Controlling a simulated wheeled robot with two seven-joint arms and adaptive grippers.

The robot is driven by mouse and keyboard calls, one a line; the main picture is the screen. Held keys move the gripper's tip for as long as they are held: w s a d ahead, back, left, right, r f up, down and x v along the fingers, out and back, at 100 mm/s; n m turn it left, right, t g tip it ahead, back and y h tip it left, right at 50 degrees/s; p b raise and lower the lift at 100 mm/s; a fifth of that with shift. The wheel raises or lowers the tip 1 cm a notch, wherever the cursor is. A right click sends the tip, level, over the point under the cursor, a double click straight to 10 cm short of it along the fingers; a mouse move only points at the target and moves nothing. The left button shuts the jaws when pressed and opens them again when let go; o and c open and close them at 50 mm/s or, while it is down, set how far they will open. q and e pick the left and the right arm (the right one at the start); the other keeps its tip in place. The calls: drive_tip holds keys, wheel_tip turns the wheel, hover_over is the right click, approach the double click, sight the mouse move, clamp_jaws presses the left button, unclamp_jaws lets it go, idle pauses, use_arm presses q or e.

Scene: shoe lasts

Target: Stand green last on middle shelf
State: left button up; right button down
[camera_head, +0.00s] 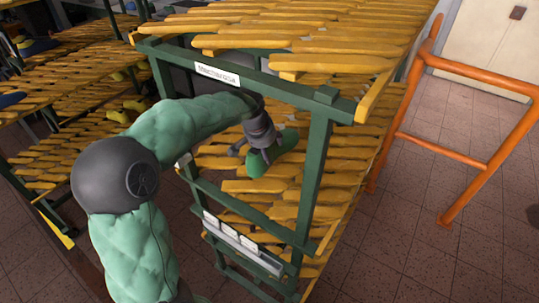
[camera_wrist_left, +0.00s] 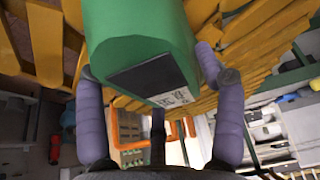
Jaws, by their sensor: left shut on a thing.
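The green last (camera_head: 283,143) is inside the rack, over the yellow slats of the middle shelf (camera_head: 250,186). My left gripper (camera_head: 259,153) reaches in through the green frame's end and is shut on the last. In the left wrist view the green last (camera_wrist_left: 140,30) fills the upper middle, its end with a black patch and white label facing the camera. The purple fingers of the left gripper (camera_wrist_left: 148,72) sit on either side of it. I cannot tell whether the last touches the slats. My right gripper is not in view.
The rack's top shelf (camera_head: 330,45) of yellow slats lies above the gripper, and a green post (camera_head: 313,175) stands just right of it. Another rack (camera_head: 75,75) with several lasts is at left. An orange rail (camera_head: 490,175) stands on the open floor at right.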

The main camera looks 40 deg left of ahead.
use_arm(q)
drive_tip(key=shift+w+a+r, duration=0.1)
drive_tip(key=shift+w+r, duration=0.05)
drive_tip(key=shift+w, duration=0.4)
wheel_tip(320, 180, down, 4)
drive_tip(key=shift+r+b, duration=0.15)
drive_tip(key=shift+b, duration=0.7)
drive_tip(key=shift+r, duration=0.1)
drive_tip(key=o, duration=1.7)
drive_tip(key=shift+f, duration=0.2)
drive_tip(key=shift+s, duration=0.1)
